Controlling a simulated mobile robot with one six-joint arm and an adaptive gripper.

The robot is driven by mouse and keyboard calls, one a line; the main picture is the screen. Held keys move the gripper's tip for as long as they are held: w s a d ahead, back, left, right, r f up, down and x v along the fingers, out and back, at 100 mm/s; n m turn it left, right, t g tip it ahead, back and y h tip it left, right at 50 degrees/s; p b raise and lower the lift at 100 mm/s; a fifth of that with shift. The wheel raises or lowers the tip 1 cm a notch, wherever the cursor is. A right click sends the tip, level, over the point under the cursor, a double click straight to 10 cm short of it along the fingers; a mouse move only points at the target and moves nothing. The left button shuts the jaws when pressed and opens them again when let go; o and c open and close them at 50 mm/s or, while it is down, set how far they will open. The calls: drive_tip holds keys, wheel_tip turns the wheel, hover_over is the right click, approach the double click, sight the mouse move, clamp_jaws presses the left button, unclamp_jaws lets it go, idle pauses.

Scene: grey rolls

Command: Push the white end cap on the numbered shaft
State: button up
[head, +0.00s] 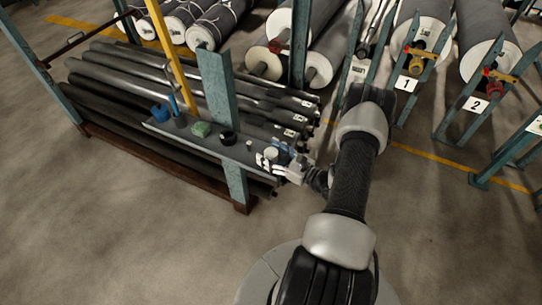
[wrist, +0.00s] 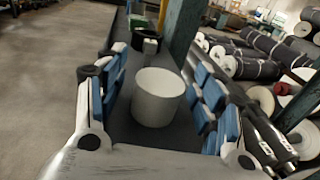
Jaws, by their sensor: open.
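The white end cap (wrist: 158,98) is a short plain cylinder, upright on the dark narrow shelf (wrist: 128,132) in the wrist view. My gripper (wrist: 161,82) is open, with blue-padded fingers on the left and right of the cap; I cannot tell whether they touch it. In the head view my gripper (head: 277,163) is at the right end of the shelf, and the cap is hard to make out there. Shafts with number tags 1 (head: 405,84) and 2 (head: 475,104) stick out of big rolls at the upper right.
A blue object (head: 160,112), a green block (head: 201,130), a black ring (head: 228,138) and a small grey cylinder (head: 249,145) stand along the shelf. A teal post (head: 222,100) rises beside it. Dark rolls (head: 130,75) lie behind. The floor in front is clear.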

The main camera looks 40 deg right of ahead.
drive_tip(key=shift+c, duration=0.2)
drive_tip(key=c, duration=1)
